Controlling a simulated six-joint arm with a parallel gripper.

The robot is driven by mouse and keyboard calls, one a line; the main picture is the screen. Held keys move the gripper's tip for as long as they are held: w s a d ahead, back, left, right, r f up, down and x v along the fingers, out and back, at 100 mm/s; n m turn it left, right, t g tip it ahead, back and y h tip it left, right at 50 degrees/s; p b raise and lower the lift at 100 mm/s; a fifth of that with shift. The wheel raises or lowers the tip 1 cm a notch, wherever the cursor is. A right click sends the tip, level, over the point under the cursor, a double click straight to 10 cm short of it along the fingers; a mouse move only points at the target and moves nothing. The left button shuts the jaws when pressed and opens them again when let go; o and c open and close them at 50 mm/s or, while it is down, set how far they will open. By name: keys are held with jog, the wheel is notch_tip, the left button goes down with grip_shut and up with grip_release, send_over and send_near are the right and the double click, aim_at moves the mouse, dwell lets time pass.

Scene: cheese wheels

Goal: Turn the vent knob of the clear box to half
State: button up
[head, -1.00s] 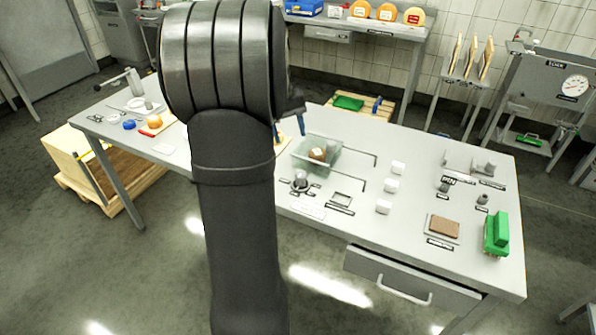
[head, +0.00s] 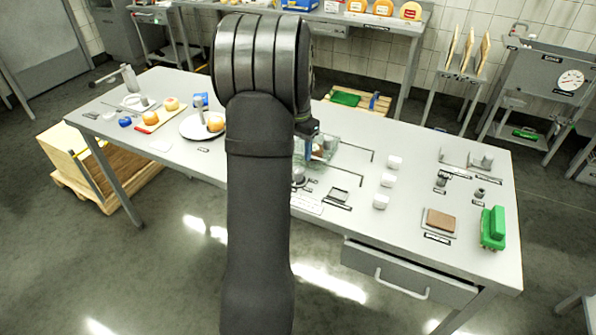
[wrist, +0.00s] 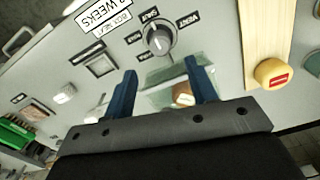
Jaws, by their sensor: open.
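The clear box (head: 331,151) stands on the table, partly hidden by my arm in the head view. A brown and white cheese (head: 317,150) sits in it. In the wrist view the box (wrist: 158,101) shows between and behind my fingers. The grey vent knob (wrist: 160,41) is on the table surface beside the box, with small labels around it, one reading VENT. Its exact setting is hard to read.
A wooden board (wrist: 264,35) with a yellow, red-labelled piece (wrist: 272,73) lies right of the knob in the wrist view. Several white blocks (head: 388,180), a brown slab (head: 440,220) and a green block (head: 493,228) are on the table's right. A round plate (head: 190,128) is left of my arm.

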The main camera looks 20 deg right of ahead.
notch_tip(320, 180, down, 9)
jog(key=shift+f, duration=0.15)
jog(key=c, duration=1)
jog(key=shift+o, duration=0.2)
jog(key=shift+n, duration=0.4)
jog(key=n, duration=0.5)
jog(key=shift+n, duration=0.3)
jog(key=n, duration=0.5)
jog(key=shift+n, duration=0.3)
